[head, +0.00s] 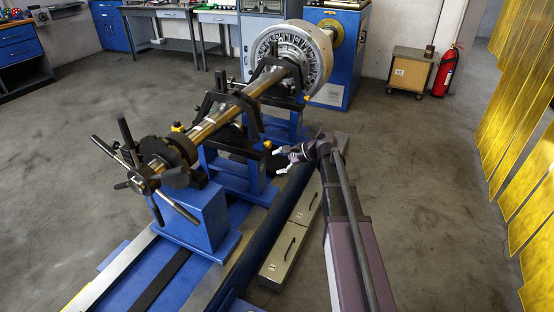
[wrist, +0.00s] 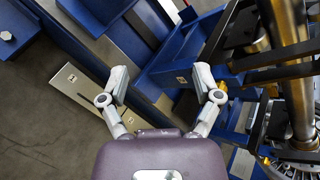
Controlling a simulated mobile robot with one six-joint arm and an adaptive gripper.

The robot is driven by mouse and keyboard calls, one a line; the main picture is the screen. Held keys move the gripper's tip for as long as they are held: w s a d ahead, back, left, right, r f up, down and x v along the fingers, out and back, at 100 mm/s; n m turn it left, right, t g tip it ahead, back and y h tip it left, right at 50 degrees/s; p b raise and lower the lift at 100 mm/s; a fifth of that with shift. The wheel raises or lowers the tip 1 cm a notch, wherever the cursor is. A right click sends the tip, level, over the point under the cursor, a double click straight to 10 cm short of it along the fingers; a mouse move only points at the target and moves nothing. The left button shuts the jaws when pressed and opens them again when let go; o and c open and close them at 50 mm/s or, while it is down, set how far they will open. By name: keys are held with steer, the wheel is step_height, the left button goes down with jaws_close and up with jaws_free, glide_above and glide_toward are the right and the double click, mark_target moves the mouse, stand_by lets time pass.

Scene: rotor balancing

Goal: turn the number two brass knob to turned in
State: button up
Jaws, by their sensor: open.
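A small brass knob (head: 267,145) shows on the front side of the nearer blue bearing stand (head: 232,172), in the head view. My gripper (head: 278,160) is open and empty just right of it, apart from it as far as I can see. In the wrist view my gripper (wrist: 161,78) has its two fingers spread wide. A brass-coloured piece (wrist: 222,86) shows right behind the right fingertip, partly hidden by it. Another yellow piece (head: 178,126) sits on the stand's far side. Number markings are too small to read, so I cannot tell which knob is number two.
The long shaft (head: 215,122) runs to the large rotor (head: 292,58) above the blue machine bed. Black bearing frames (wrist: 245,62) crowd the wrist view's right side. Grey drawer boxes (head: 285,252) stand on the floor beside the bed. The floor at right (head: 430,200) is clear.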

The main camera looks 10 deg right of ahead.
steer(key=s+a+r+n+g+h+p, duration=0.1)
steer(key=s+a+r+n+h+p, duration=0.1)
steer(key=s+p, duration=0.4)
steer(key=shift+s+r+n+g+p, duration=0.15)
steer(key=shift+r+n+g+p, duration=0.3)
steer(key=shift+r+n, duration=0.5)
steer(key=shift+s, duration=0.1)
steer(key=s+d+f+n+g+h, duration=0.15)
steer(key=s+n+h, duration=0.3)
steer(key=s, duration=0.45)
steer(key=s+d+f+n+g+h, duration=0.1)
steer(key=s+f+n+g+h, duration=0.15)
steer(key=s+n+h, duration=0.4)
step_height(320, 180, up, 20)
steer(key=s+m+y+p, duration=0.1)
steer(key=y+p, duration=0.1)
steer(key=p, duration=1.9)
steer(key=shift+s+a+r+t+y, duration=0.25)
steer(key=shift+s+t+y, duration=0.1)
steer(key=shift+t+y, duration=0.1)
